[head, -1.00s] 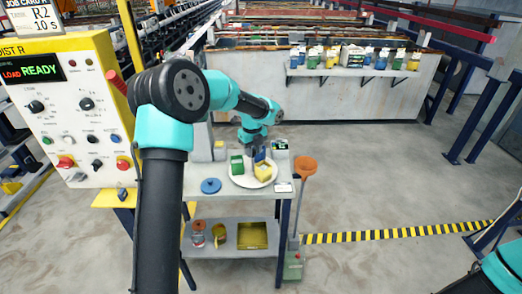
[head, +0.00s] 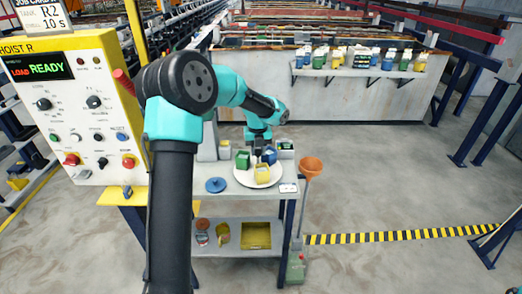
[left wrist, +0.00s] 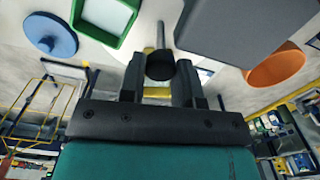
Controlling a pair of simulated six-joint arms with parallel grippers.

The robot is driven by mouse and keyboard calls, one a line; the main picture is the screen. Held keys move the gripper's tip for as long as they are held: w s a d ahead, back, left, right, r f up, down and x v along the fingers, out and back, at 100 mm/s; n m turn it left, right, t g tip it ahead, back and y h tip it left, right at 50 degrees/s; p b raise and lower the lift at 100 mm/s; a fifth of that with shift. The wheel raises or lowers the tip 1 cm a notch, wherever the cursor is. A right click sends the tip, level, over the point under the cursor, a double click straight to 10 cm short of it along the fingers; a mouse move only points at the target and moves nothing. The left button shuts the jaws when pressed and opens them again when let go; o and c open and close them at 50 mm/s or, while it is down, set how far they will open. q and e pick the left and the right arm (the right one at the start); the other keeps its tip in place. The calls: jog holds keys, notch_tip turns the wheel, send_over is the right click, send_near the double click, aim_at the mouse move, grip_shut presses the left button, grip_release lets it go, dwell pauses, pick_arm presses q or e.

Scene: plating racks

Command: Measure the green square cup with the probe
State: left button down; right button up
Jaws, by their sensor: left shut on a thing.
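The green square cup (head: 242,160) stands on a round white plate (head: 248,182) on the cart. It also shows at the upper left of the left wrist view (left wrist: 136,18), its pale inside visible. In the left wrist view the gripper (left wrist: 158,80) is shut on the probe, a black round grip (left wrist: 160,66) with a grey rod (left wrist: 164,30). My right gripper is out of view.
A blue disc (head: 215,185) lies on the cart (head: 235,190) left of the plate. An orange funnel (head: 311,166) stands off the cart's right side. A control panel (head: 75,120) is at the left.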

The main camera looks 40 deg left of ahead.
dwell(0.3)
pick_arm(q)
jog(key=c, duration=0.8)
grip_release()
notch_tip(320, 180, up, 17)
jog(key=shift+r, duration=0.2)
